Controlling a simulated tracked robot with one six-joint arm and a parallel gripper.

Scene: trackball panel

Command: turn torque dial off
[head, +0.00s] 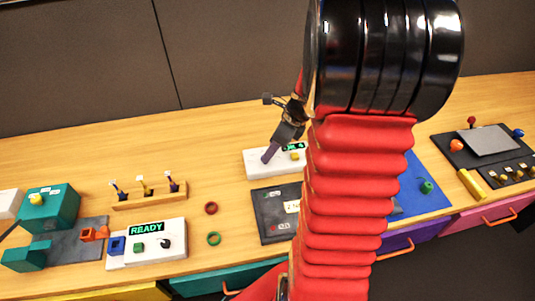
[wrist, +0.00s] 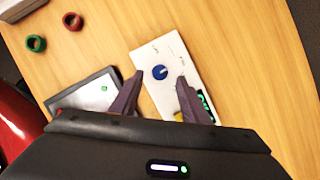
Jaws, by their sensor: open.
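A white panel (wrist: 180,53) carries a round blue dial (wrist: 160,72) with a light mark on it; the small print around it is too small to read, so I cannot confirm that it is the torque dial. My gripper (wrist: 160,78) is open, its two purple fingers on either side of the dial in the picture. I cannot tell whether they touch it. In the head view my gripper (head: 268,156) points down at the white panel (head: 258,168) and hides the dial. A lit green display (head: 293,147) and a yellow part (head: 295,156) sit on the panel's right.
A dark tablet-like panel (head: 268,221) lies just in front of the white panel. A red ring (head: 211,208) and a green ring (head: 214,239) lie to the left. A white READY box (head: 170,247) and a tool rack (head: 150,200) stand further left. My arm hides part of the table.

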